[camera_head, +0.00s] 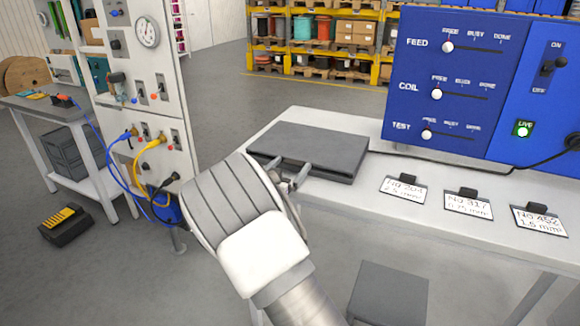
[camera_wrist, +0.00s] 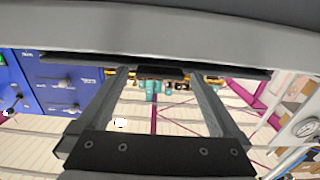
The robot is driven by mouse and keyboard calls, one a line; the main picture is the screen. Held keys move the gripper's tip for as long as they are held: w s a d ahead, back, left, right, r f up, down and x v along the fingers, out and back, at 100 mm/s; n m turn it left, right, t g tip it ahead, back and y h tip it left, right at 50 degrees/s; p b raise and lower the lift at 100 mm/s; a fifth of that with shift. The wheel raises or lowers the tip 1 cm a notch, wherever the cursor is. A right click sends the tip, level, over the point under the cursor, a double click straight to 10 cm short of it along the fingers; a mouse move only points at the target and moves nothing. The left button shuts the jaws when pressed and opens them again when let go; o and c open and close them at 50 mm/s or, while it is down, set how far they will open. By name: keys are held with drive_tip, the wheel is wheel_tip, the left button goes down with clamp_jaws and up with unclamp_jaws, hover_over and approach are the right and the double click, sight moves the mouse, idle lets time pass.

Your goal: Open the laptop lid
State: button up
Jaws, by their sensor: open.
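The dark grey laptop (camera_head: 315,140) lies flat on the white table, and its lid looks down. My gripper (camera_head: 292,177) is at the laptop's near edge, its two fingers apart and pointing at it. The hand hides part of that edge, so I cannot tell whether the fingers touch the lid.
Several label cards (camera_head: 403,190) lie right of the laptop. A black cable (camera_head: 400,154) runs behind them. A grey box (camera_head: 390,293) stands below. A gauge board with cables (camera_head: 150,100) is left.

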drive_tip(key=shift+c, duration=0.2)
clamp_jaws()
idle(0.3)
drive_tip(key=shift+r, duration=0.2)
